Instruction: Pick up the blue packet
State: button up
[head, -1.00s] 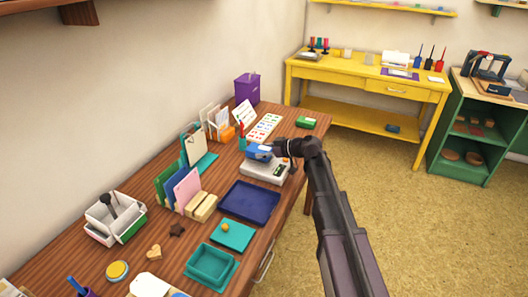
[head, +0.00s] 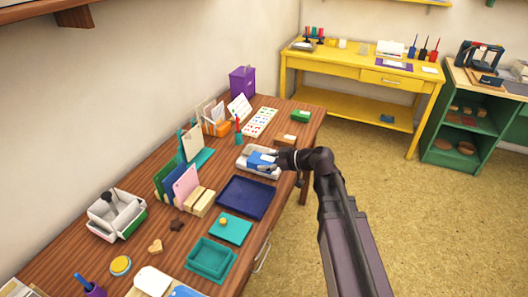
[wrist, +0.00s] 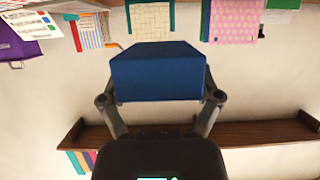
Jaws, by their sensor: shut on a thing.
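The blue packet (head: 262,161) has a pale top patch in the head view. It is at the white scale (head: 245,161) on the wooden table and covers part of it. I cannot tell whether it touches the scale. My gripper (head: 277,160) comes from the right and is shut on the packet. In the wrist view the packet (wrist: 157,73) is a plain blue block between the two fingers of my gripper (wrist: 160,100), one on each side.
A dark blue tray (head: 247,197) lies in front of the scale. Card holders (head: 175,178) stand to the left. Free floor (head: 350,165) lies right of the table.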

jog(key=shift+s+d+r, duration=0.1)
jog(key=shift+s+d, duration=0.1)
jog(key=shift+s, duration=0.4)
jog(key=shift+s+d, duration=0.15)
jog(key=shift+s, duration=0.45)
jog(key=shift+s, duration=0.1)
